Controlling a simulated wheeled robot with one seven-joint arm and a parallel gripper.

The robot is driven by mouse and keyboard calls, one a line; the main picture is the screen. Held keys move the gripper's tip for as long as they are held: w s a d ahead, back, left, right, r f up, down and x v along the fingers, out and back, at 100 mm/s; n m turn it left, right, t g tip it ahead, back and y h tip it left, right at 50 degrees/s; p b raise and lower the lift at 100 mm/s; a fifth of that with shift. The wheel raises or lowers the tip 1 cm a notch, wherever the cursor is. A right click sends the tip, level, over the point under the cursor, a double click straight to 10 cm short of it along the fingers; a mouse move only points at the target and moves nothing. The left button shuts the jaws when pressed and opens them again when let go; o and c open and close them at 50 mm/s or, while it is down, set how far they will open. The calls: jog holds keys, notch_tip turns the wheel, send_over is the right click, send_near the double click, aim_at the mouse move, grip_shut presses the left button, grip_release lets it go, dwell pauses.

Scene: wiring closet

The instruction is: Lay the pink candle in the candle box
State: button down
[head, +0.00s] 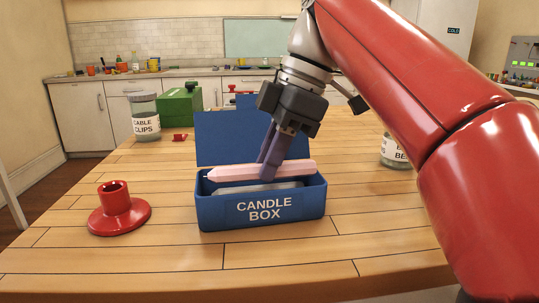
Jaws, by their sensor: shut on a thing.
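The pink candle (240,172) lies nearly level across the opening of the blue candle box (213,211), its right end slightly higher. My gripper (269,171) is shut on the candle near its middle and comes down from above. The box is labelled CANDLE BOX, and its blue lid (222,137) stands open at the back. A grey thing (262,187) shows inside the box below the candle. I cannot tell whether the candle touches the box, and the box floor is hidden.
A red candle holder (117,210) stands left of the box. A cable clips jar (145,118), a green box (180,112) and a small red piece (180,137) are behind it. Another labelled jar (393,153) is at right, partly behind my arm. The wooden table's (330,262) front is clear.

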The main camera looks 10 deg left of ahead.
jog(key=c, duration=1.2)
grip_release()
jog(key=shift+s, duration=0.1)
